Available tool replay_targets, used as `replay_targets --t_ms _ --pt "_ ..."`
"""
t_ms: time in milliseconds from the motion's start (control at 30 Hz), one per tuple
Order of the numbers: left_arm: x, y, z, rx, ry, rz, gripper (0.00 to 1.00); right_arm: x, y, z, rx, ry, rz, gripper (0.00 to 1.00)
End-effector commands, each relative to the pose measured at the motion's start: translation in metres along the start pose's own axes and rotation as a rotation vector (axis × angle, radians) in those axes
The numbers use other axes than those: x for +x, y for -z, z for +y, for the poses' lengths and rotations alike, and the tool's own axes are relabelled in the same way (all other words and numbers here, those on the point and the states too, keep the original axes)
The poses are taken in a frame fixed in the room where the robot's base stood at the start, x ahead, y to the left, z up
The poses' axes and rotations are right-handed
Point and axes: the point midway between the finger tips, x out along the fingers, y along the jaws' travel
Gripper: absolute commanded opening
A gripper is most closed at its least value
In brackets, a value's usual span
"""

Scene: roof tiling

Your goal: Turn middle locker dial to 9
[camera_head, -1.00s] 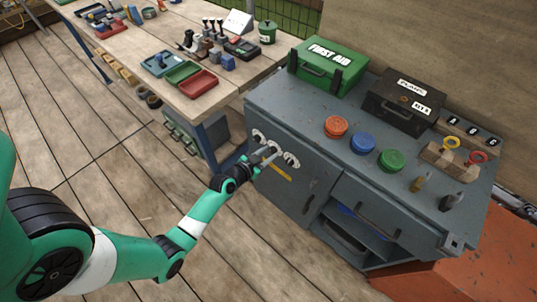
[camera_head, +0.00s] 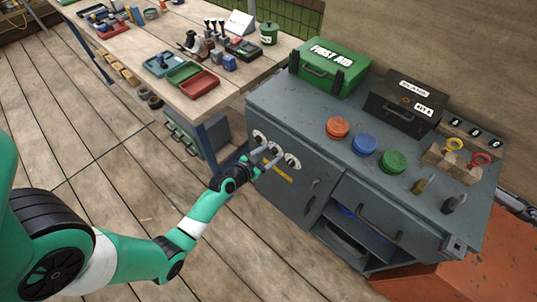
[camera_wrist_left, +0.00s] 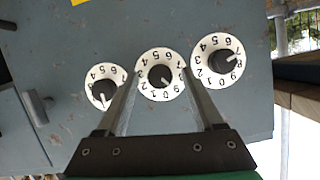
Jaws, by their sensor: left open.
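Three round white dials with dark knobs sit on the grey cabinet front. The middle dial (camera_wrist_left: 160,76) lies between the left dial (camera_head: 259,136) and the right dial (camera_head: 292,163) and is partly hidden by my gripper in the head view. My left gripper (camera_head: 273,155) is open. In the wrist view, its two fingers (camera_wrist_left: 161,84) reach toward the middle dial, one toward each side of it. Contact with the knob cannot be told. The digits appear upside down in the wrist view, and the middle knob's exact setting is hard to read. My right gripper is out of view.
The grey cabinet (camera_head: 300,120) carries a green first aid box (camera_head: 330,66), a black box (camera_head: 402,103) and red, blue and green round knobs. A wooden workbench (camera_head: 150,60) with trays stands at left.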

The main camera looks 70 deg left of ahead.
Motion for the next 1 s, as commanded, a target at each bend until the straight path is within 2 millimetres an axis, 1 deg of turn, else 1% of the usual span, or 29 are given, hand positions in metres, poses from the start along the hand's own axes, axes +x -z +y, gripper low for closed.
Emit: replay_targets --t_ms 67,167,267,367,500,600,733,1000 --pt "-0.003 0.0 0.0 0.0 0.0 0.0 0.69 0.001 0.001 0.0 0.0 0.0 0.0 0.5" --pt "-0.015 0.001 -0.001 -0.001 0.001 -0.001 0.69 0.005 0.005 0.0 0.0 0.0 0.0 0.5" --pt "-0.036 0.003 -0.001 -0.002 0.002 -0.002 0.69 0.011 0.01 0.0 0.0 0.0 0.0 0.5" --pt "-0.061 0.002 -0.001 -0.002 0.002 -0.003 0.69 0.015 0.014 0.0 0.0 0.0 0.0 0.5" --pt "-0.092 0.001 0.0 -0.002 0.002 -0.003 0.69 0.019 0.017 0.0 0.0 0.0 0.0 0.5" --pt "-0.107 0.0 -0.001 -0.003 0.002 -0.002 0.69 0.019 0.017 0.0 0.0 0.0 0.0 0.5" --pt "-0.116 0.0 0.0 -0.001 0.0 -0.001 0.69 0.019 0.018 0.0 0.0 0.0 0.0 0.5" --pt "-0.116 0.0 0.0 0.0 0.0 0.0 0.69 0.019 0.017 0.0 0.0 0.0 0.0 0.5"
